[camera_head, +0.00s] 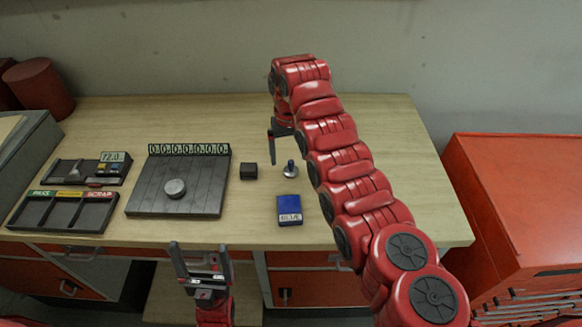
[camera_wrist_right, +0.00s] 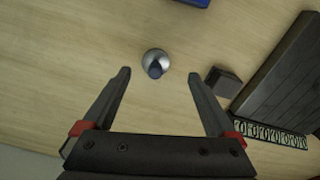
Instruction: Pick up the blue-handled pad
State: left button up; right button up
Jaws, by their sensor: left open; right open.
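The blue-handled pad (camera_head: 290,168) stands upright on the table, a round silver base with a dark blue handle. In the right wrist view the pad (camera_wrist_right: 155,63) lies ahead of and between the fingertips, with clear space around it. My right gripper (camera_wrist_right: 160,85) is open and empty; in the head view (camera_head: 280,150) it is just left of and behind the pad, partly hidden by its own arm. My left gripper (camera_head: 200,250) is open and empty at the table's front edge, in front of the dark plate.
A blue labelled box (camera_head: 290,209) is in front of the pad. A small black block (camera_head: 248,171) is left of it. A dark plate (camera_head: 150,200) with a grey disc (camera_head: 175,188) lies further left, beside a sorting tray (camera_head: 60,212). A red cabinet (camera_head: 500,180) stands right of the table.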

aim_at(291, 162)
jog(key=f, duration=0.1)
jog(key=f+p, duration=0.1)
jog(key=f, duration=0.1)
jog(key=f+p, duration=0.1)
jog(key=shift+w+d+f, duration=0.2)
jog(key=shift+w+d, duration=0.05)
jog(key=shift+w+f, duration=0.1)
jog(key=shift+f, duration=0.2)
jog(key=shift+c, duration=0.4)
grip_shut()
